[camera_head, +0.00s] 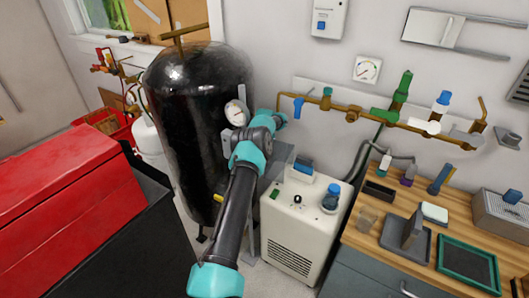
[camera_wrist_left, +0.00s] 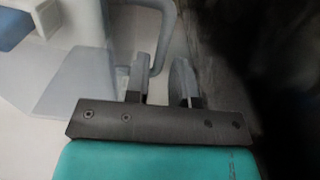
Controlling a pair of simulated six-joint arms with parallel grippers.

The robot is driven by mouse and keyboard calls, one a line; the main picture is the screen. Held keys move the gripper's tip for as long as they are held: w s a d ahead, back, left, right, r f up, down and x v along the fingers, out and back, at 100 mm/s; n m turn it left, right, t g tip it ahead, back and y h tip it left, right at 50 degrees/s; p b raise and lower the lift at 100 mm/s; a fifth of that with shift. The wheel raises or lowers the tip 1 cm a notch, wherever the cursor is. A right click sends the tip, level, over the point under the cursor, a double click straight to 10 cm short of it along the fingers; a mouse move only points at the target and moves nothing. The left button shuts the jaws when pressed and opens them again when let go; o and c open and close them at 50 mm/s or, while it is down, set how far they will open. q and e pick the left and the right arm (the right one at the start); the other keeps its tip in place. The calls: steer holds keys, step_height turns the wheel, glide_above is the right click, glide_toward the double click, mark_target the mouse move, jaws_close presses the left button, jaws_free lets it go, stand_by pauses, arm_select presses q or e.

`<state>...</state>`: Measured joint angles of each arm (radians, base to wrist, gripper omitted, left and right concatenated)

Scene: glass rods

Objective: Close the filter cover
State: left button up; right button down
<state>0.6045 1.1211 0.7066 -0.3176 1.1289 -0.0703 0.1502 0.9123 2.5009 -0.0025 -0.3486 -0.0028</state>
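A white machine (camera_head: 300,228) with a blue-topped gauge stands right of the black tank. A grey panel (camera_head: 283,158) sticks out at its upper left, partly behind my arm; it may be the filter cover, but I cannot be sure. In the left wrist view, a pale slanted panel (camera_wrist_left: 75,82) and a grey looped handle (camera_wrist_left: 157,45) lie just ahead of my left gripper (camera_wrist_left: 163,78). Its fingers are apart with nothing clearly between them. The left finger overlaps the handle in the picture; contact is unclear. My right gripper is in neither view.
The tall black tank (camera_head: 195,125) stands close beside my arm. Brass piping (camera_head: 352,112) with coloured valves runs along the wall. A wooden bench (camera_head: 375,237) with trays and small bottles is at the right. A red toolbox (camera_head: 65,210) is at the left.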

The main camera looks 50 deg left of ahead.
arm_select(q)
steer(key=shift+f, duration=0.7)
steer(key=shift+c, duration=0.4)
jaws_close()
